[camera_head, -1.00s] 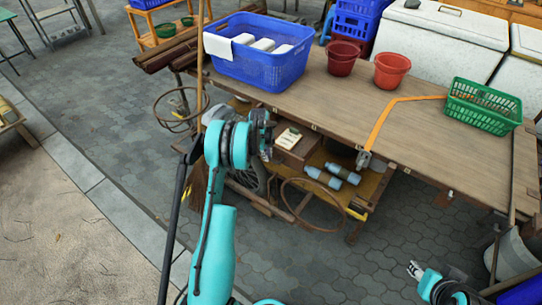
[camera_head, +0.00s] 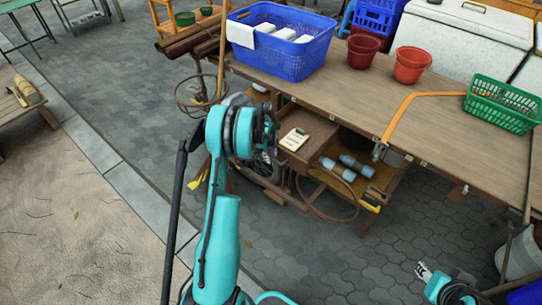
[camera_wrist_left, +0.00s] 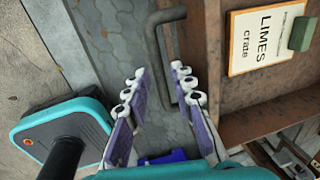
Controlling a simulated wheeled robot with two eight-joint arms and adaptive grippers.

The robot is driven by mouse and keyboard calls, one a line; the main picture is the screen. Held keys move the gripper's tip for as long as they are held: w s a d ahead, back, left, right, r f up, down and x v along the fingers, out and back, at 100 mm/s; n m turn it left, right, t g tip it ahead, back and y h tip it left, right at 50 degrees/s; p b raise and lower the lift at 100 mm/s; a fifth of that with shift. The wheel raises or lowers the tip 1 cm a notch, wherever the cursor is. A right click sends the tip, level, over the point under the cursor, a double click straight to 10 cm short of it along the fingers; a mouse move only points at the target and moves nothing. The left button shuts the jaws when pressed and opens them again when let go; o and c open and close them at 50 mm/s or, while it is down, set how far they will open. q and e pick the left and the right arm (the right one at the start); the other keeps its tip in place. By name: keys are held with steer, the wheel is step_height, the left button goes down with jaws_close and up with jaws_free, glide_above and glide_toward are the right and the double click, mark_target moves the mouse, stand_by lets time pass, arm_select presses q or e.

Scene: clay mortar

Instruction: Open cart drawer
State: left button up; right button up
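The brown cart drawer (camera_head: 311,142) sits under the wooden tabletop, partly pulled out, its inside showing. It holds a paper marked "LIMES crate" (camera_wrist_left: 264,38) and a small green block (camera_wrist_left: 302,33). In the left wrist view its grey bar handle (camera_wrist_left: 166,62) stands out from the drawer front. My left gripper (camera_wrist_left: 157,76) is at the handle with fingers apart. One finger appears on the drawer side of the bar, the other outside it; contact is hard to tell. In the head view the wrist hides most of this gripper. My right gripper (camera_head: 424,271) is low at the right, away from the drawer.
The tabletop (camera_head: 345,98) carries a blue basket (camera_head: 282,58), two red pots (camera_head: 411,64) and a green basket (camera_head: 500,104). Blue-grey bottles (camera_head: 338,170) lie on a lower shelf beside the drawer. Paved floor (camera_head: 120,110) left of the cart is clear.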

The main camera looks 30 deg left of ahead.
arm_select(q)
steer(key=shift+r, duration=0.1)
step_height(320, 180, up, 12)
steer(key=s, duration=0.2)
steer(key=shift+f, duration=0.25)
steer(key=shift+s+r, duration=0.1)
stand_by(0.5)
steer(key=s+d+r+n+t, duration=0.1)
steer(key=s+d+r+n, duration=0.4)
steer(key=d+r, duration=0.25)
steer(key=s+d+r+n+t, duration=0.1)
steer(key=s+d+r+n, duration=0.35)
steer(key=d+r, duration=0.35)
steer(key=s+d+f+n+t, duration=0.1)
steer(key=s+d+n+t, duration=0.2)
steer(key=s+d+n, duration=0.6)
steer(key=s+d, duration=0.2)
steer(key=s, duration=0.3)
steer(key=shift+s+d+f, duration=0.15)
steer(key=shift+s+f, duration=0.05)
steer(key=shift+s, duration=0.1)
stand_by(0.6)
